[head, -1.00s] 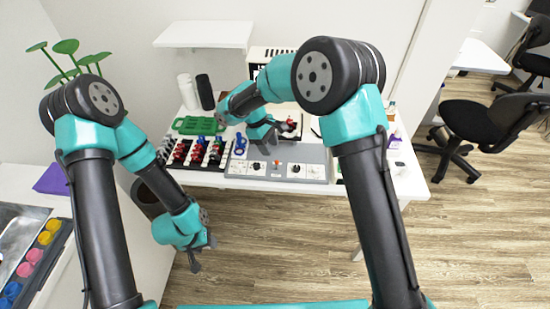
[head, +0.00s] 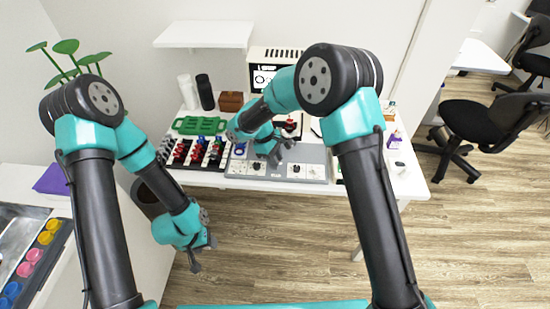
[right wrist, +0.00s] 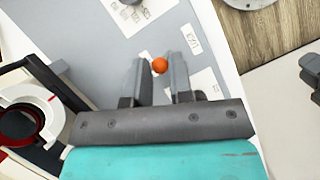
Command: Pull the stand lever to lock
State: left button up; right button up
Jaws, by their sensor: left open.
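A grey panel (head: 315,158) with white labelled plates and dark knobs lies at the front of the table. In the right wrist view, a round orange knob (right wrist: 160,65), seemingly the lever's end, sits between the fingertips of my right gripper (right wrist: 160,75). The fingers are apart by about the knob's width; I cannot tell whether they touch it. In the head view, my right gripper (head: 273,157) is over the panel's middle and hides the lever. My left gripper (head: 203,256) is open and empty, low in front of the table.
Left of the panel is a rack (head: 198,152) with red and dark items. A green tray (head: 200,125), a white bottle (head: 187,92), a black bottle (head: 205,92) and a brown box (head: 231,102) stand behind. A white machine (head: 263,70) is at the back.

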grip_shut()
jog(key=shift+s+r, duration=0.1)
jog(key=shift+s+m+t, duration=0.15)
jog(key=shift+s+t, duration=0.25)
jog(key=shift+t, duration=0.55)
jog(key=shift+s+m+t, duration=0.15)
jog(key=shift+s+t, duration=0.2)
jog(key=shift+t, duration=0.6)
jog(key=shift+s+a+f+m+t+h, duration=0.1)
jog(key=shift+s+m+t+h, duration=0.2)
jog(key=shift+t, duration=0.55)
jog(key=shift+s+a+f+m+t+h, duration=0.1)
jog(key=shift+s+t, duration=0.3)
jog(key=shift+t, duration=0.5)
jog(key=shift+s+f+m+t+h, duration=0.1)
jog(key=shift+s+m+t+h, duration=0.2)
jog(key=shift+t, duration=0.55)
jog(key=shift+o, duration=2.2)
grip_release()
jog(key=shift+s, duration=0.1)
jog(key=v, duration=1.7)
jog(key=shift+s, duration=0.25)
